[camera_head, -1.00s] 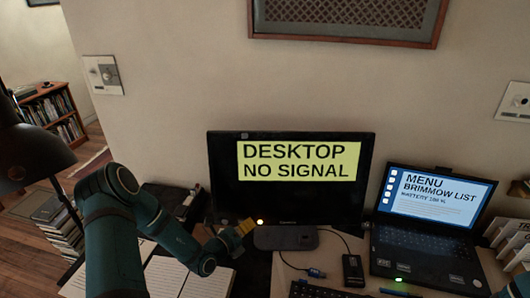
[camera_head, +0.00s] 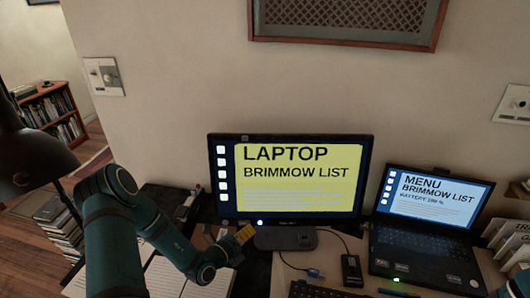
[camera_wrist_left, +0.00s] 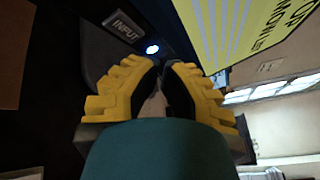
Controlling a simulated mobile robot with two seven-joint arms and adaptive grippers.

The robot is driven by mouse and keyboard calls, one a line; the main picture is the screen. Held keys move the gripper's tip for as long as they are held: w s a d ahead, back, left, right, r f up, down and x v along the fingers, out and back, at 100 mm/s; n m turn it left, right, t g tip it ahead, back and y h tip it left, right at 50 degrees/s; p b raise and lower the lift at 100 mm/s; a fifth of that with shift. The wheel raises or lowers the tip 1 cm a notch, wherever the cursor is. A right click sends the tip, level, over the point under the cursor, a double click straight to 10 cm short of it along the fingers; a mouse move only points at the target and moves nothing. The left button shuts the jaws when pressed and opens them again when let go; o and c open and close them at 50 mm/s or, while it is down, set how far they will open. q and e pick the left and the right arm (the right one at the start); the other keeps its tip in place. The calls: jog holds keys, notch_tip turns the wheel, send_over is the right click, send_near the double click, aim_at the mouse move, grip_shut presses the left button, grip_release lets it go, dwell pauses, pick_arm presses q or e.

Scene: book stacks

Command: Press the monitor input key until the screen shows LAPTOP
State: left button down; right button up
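The monitor (camera_head: 228,206) stands against the wall, and its screen (camera_head: 300,195) shows LAPTOP and BRIMMOW LIST on yellow. At its lower left edge a small light (camera_head: 260,222) glows blue-white. In the left wrist view the light (camera_wrist_left: 152,49) sits beside an INPUT label (camera_wrist_left: 124,27), just beyond my fingertips. My left gripper (camera_head: 246,233) has yellow fingers and is just below and left of the light. In the wrist view its fingertips (camera_wrist_left: 165,66) come together with nothing held. I cannot tell whether they touch the key. My right gripper is not in view.
A laptop (camera_head: 425,240) showing MENU stands open at the right. An open book (camera_head: 165,280) lies under my left arm. A lamp (camera_head: 25,160) stands at left.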

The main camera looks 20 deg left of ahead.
pick_arm(q)
jog(key=s, duration=0.1)
jog(key=s+d+p, duration=0.1)
jog(key=s+r, duration=0.1)
jog(key=s, duration=0.1)
jog(key=shift+d+p, duration=0.4)
dwell(0.5)
